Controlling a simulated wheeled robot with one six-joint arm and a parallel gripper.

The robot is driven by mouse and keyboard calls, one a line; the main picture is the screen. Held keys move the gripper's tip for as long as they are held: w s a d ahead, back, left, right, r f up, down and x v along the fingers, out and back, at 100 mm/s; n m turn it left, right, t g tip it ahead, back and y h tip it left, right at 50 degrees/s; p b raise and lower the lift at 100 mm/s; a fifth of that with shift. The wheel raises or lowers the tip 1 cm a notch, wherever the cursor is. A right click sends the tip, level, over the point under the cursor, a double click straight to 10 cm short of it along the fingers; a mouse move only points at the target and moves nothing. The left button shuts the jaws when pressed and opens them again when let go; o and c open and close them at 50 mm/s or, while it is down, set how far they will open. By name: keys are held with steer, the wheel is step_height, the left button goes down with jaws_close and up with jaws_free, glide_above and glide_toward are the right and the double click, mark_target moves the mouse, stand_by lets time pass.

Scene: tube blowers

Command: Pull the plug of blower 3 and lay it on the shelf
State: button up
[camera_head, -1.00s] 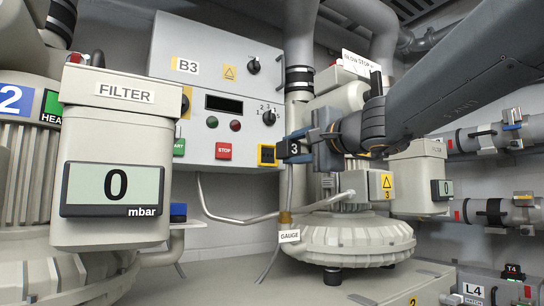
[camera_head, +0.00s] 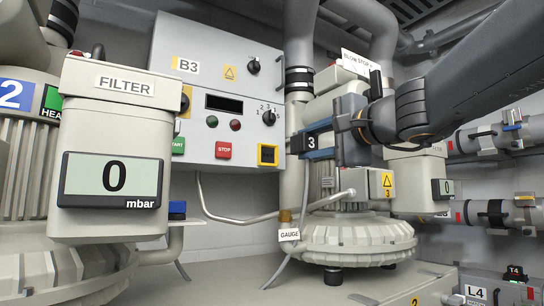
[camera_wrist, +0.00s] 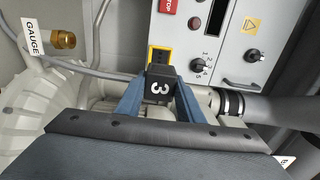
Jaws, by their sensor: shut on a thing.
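The plug of blower 3 (camera_head: 311,143) is a black block with a white 3. My gripper (camera_head: 318,141) has its blue fingers shut on it, one on each side. In the wrist view the plug (camera_wrist: 159,88) sits between the fingertips. The yellow-framed socket (camera_head: 268,155) is on the grey B3 panel, left of the plug, with a visible gap between them. In the wrist view the socket (camera_wrist: 158,56) is partly hidden behind the plug. I cannot tell for certain which surface is the shelf.
The blower (camera_head: 355,238) with a GAUGE tag (camera_head: 289,235) stands below my gripper. The filter housing (camera_head: 110,150) fills the left foreground. The grey B3 panel (camera_head: 210,110) is behind. A bent grey pipe (camera_head: 235,218) runs below the panel. Pipes with clamps are at right.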

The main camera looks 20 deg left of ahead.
mark_target(311, 142)
steer(key=shift+v, duration=1.65)
steer(key=shift+s+p, duration=0.1)
steer(key=shift+p, duration=0.6)
steer(key=d+p, duration=0.1)
steer(key=p, duration=0.3)
steer(key=shift+s+p, duration=0.3)
steer(key=shift+s, duration=0.05)
steer(key=s+d+p, duration=0.1)
steer(key=p, duration=0.3)
steer(key=shift+p+v, duration=1.1)
steer(key=shift+v, duration=0.2)
